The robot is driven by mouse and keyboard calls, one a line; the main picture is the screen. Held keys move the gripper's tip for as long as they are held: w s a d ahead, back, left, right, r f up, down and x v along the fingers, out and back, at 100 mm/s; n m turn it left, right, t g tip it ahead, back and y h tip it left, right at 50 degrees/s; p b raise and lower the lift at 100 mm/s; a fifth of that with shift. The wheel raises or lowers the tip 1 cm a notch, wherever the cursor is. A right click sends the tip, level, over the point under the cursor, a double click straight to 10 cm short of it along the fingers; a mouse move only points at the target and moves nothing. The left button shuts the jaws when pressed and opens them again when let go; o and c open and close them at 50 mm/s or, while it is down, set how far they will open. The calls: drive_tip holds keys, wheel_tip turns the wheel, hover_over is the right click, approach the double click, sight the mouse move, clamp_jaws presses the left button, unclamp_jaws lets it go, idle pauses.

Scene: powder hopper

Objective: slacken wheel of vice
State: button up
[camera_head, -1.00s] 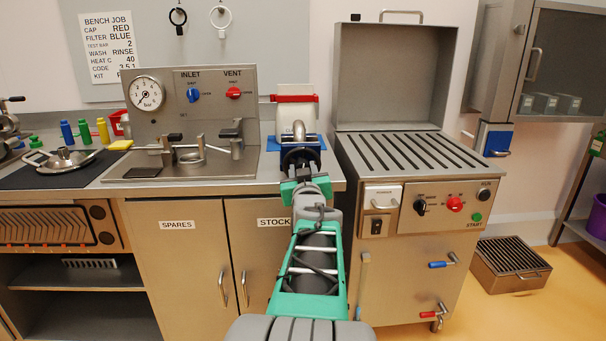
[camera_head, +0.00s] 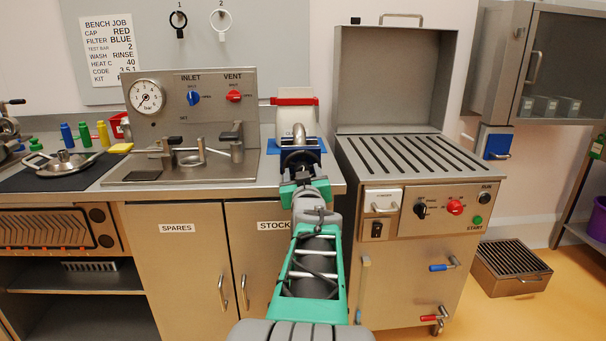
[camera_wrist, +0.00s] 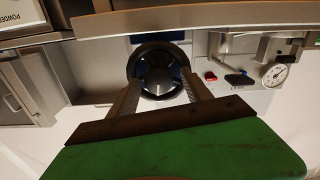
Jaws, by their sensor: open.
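The vice's wheel (camera_wrist: 160,75) is a black round handwheel with spokes, facing the camera in the wrist view. My gripper (camera_wrist: 163,92) is open, with one finger toward each side of the wheel's lower rim; I cannot tell whether they touch it. In the head view my gripper (camera_head: 301,160) is in front of the blue vice (camera_head: 316,147) at the bench's right end and hides most of the wheel. A pale block with a red bar (camera_head: 294,101) across its top stands just behind the vice.
A steel panel with a gauge (camera_head: 146,96) and the blue and red valve knobs stands left of the vice. A steel machine with a slotted top (camera_head: 410,153) and raised lid stands close on the right. Cupboard doors (camera_head: 178,250) are below the bench.

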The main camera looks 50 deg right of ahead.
drive_tip(key=v, duration=0.7)
drive_tip(key=shift+s+a+p, duration=0.25)
drive_tip(key=shift+a+p, duration=0.05)
drive_tip(key=shift+p, duration=0.15)
